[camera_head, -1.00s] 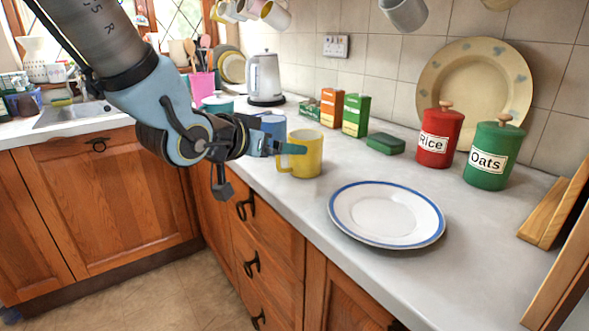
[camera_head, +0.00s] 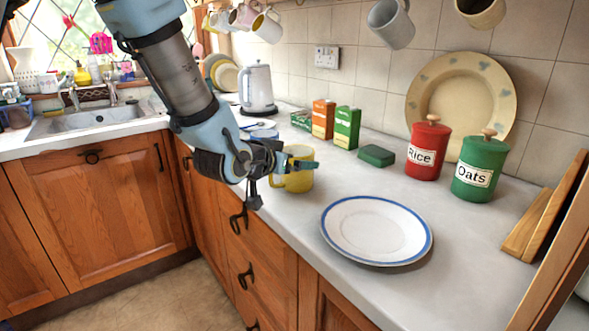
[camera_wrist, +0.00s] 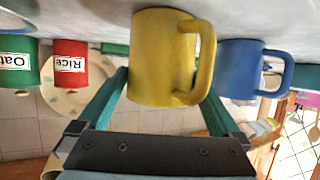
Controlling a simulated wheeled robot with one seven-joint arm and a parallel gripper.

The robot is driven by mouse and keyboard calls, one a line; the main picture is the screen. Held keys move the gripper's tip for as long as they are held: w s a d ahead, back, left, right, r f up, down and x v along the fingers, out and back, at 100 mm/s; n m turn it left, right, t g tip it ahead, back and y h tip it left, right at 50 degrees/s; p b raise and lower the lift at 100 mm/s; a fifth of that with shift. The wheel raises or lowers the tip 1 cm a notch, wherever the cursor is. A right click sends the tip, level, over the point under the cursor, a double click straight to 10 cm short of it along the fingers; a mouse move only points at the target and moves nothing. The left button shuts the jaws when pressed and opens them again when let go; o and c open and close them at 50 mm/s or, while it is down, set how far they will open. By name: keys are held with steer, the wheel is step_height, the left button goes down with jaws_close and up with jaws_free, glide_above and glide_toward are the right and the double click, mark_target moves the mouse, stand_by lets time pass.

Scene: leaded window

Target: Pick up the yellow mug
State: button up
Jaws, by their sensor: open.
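The yellow mug (camera_head: 298,183) stands on the counter, partly hidden by my gripper in the head view. In the wrist view, which is upside down, the yellow mug (camera_wrist: 160,60) fills the middle, with its handle on the right. My gripper (camera_wrist: 160,105) is open, with one green finger on each side of the mug. The right finger passes close to the handle; I cannot tell whether it touches. In the head view my gripper (camera_head: 300,165) is at the mug's upper part.
A blue mug (camera_wrist: 240,70) stands close beside the yellow one. A blue-rimmed plate (camera_head: 376,230) lies in front to the right. Green and orange boxes (camera_head: 346,127), a green block (camera_head: 376,155), the Rice tin (camera_head: 427,152) and the Oats tin (camera_head: 480,170) stand farther back.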

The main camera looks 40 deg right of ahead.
steer(key=shift+w+d+f, duration=0.2)
steer(key=shift+d+f, duration=0.1)
steer(key=shift+d, duration=0.2)
steer(key=shift+c, duration=0.4)
steer(key=shift+r, duration=0.1)
steer(key=c, duration=1.3)
